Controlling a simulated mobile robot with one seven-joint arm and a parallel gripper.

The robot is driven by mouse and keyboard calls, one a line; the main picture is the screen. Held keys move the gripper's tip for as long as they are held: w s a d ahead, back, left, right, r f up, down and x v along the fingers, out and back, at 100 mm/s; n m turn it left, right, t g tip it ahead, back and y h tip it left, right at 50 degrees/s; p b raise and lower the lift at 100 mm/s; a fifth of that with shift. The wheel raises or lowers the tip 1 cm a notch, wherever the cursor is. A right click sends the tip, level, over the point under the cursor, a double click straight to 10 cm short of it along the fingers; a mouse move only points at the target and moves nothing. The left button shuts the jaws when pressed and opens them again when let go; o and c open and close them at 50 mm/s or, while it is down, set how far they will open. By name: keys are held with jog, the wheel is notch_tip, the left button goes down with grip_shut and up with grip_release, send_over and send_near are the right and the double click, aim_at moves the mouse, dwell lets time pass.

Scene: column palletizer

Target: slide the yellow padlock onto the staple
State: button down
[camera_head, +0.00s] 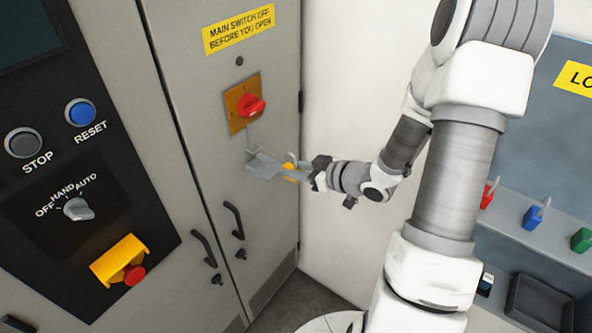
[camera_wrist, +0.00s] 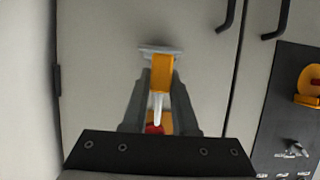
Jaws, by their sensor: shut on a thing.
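The yellow padlock (camera_head: 290,166) is between the jaws of my gripper (camera_head: 305,171), in front of the cabinet door below the red switch. In the wrist view the padlock (camera_wrist: 161,74) sits between the two dark fingers (camera_wrist: 160,92), with its silver shackle (camera_wrist: 157,108) pointing toward the red switch knob (camera_wrist: 154,129). A grey metal bracket (camera_head: 264,165) is to the left of the padlock in the head view. The staple cannot be clearly picked out, and whether the shackle touches anything cannot be told.
The red rotary switch (camera_head: 250,105) is on an orange plate on the cabinet door (camera_head: 210,150). Black door handles (camera_head: 234,220) are below. A control panel (camera_head: 75,190) with a yellow emergency-stop box (camera_head: 119,259) is at left. Red, blue and green padlocks (camera_head: 533,216) stand on a shelf at right.

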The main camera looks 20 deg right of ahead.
jog(key=b, duration=0.2)
send_near(251, 155)
jog(key=shift+w+a+f, duration=0.15)
jog(key=shift+w+f, duration=0.15)
jog(key=shift+f, duration=0.25)
jog(key=shift+w+a+f, duration=0.15)
jog(key=shift+w+f, duration=0.15)
jog(key=shift+f, duration=0.3)
jog(key=shift+w+a, duration=0.7)
jog(key=shift+w, duration=0.3)
jog(key=shift+w+a, duration=0.75)
jog(key=shift+w, duration=0.25)
jog(key=shift+f, duration=0.2)
jog(key=c, duration=0.6)
grip_release()
jog(key=shift+a, duration=0.15)
jog(key=shift+s, duration=0.1)
